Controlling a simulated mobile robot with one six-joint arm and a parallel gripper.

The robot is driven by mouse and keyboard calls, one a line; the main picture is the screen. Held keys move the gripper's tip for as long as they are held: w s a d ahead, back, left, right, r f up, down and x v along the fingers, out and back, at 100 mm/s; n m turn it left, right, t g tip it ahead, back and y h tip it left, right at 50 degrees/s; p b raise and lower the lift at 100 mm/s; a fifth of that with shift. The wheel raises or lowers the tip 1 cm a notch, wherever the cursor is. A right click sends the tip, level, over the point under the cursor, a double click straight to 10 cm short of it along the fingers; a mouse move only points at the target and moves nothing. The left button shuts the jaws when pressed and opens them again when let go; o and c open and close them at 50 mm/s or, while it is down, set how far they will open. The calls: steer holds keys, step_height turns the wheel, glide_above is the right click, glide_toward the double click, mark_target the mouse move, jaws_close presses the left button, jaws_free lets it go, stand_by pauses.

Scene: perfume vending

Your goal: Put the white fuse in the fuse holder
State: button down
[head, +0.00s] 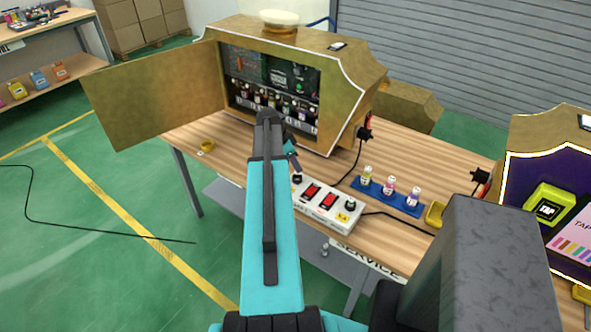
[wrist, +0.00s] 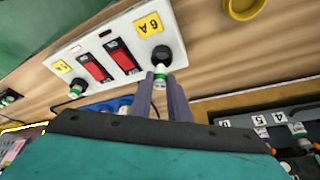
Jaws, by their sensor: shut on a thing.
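The white power box (head: 325,204) lies on the table, with two red switches and a black round fuse holder at each end. My gripper (head: 296,170) points down at the box's left end in the head view. In the wrist view my gripper (wrist: 162,88) is shut on a small white-ended piece (wrist: 160,77) at the black holder (wrist: 161,56) beside the 6A label. I cannot tell if this piece is the white fuse or the holder's cap. Several-coloured fuses (head: 388,187) stand in a blue tray (head: 400,203).
A gold vending cabinet (head: 350,80) with its door (head: 155,92) open stands behind, close to my gripper. Black cables run near the box. A second machine (head: 545,130) stands at right.

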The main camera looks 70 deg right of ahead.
steer(key=shift+f, duration=0.1)
stand_by(0.3)
steer(key=shift+f+p, duration=0.9)
steer(key=shift+f, duration=0.75)
steer(key=shift+f, duration=0.2)
steer(key=c, duration=1.7)
jaws_free()
steer(key=shift+o, duration=0.2)
steer(key=shift+r, duration=0.3)
steer(key=b+v, duration=0.4)
steer(key=v, duration=0.8)
steer(key=shift+s, duration=0.1)
